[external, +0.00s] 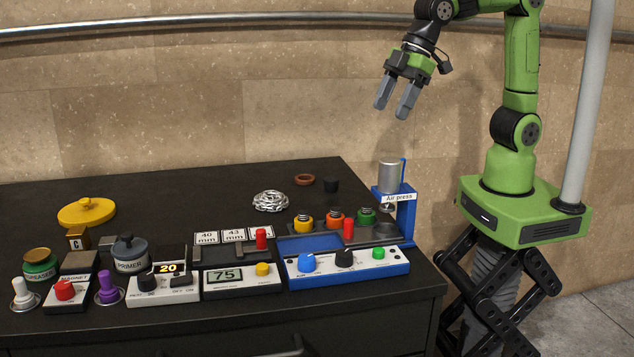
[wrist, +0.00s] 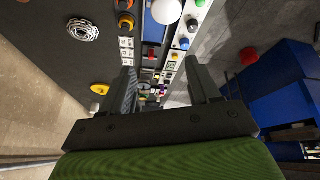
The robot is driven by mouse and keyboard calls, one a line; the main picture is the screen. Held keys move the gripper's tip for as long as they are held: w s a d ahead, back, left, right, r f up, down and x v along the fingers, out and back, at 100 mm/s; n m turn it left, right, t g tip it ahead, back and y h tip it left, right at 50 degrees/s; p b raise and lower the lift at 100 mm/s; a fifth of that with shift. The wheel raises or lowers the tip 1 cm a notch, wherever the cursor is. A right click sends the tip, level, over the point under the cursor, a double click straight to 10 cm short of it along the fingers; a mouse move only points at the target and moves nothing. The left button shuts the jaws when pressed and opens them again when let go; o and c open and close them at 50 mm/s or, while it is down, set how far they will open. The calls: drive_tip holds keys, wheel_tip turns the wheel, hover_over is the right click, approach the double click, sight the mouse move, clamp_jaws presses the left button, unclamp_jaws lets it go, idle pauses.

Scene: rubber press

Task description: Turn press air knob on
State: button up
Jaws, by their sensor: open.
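The air press (external: 400,215) is a blue stand with a grey cylinder and an "Air press" label, at the right end of the black table. Its sloped front panel carries a blue knob (external: 307,262), a black knob (external: 344,257) and a green button (external: 378,252). I cannot read which one is the air knob. My gripper (external: 392,111) is open and empty, high above the press and apart from it. In the wrist view the blue knob (wrist: 185,44) and black knob (wrist: 192,26) show beyond my open fingers (wrist: 163,88).
Left of the press are a display box reading 75 (external: 228,277), a box reading 20 (external: 165,285), a primer pot (external: 130,252) and a yellow lid (external: 87,212). A red lever (external: 348,230) stands behind the panel. Air around my gripper is clear.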

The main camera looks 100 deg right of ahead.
drive_tip(key=w+a+f+n, duration=0.2)
drive_tip(key=w+a+f, duration=0.3)
drive_tip(key=w, duration=0.5)
drive_tip(key=y, duration=0.1)
approach(307, 256)
drive_tip(key=shift+n+g, duration=0.4)
drive_tip(key=x, duration=0.8)
drive_tip(key=shift+w+a+f, duration=0.15)
drive_tip(key=shift+w+f, duration=0.05)
drive_tip(key=shift+w, duration=0.25)
drive_tip(key=c, duration=1)
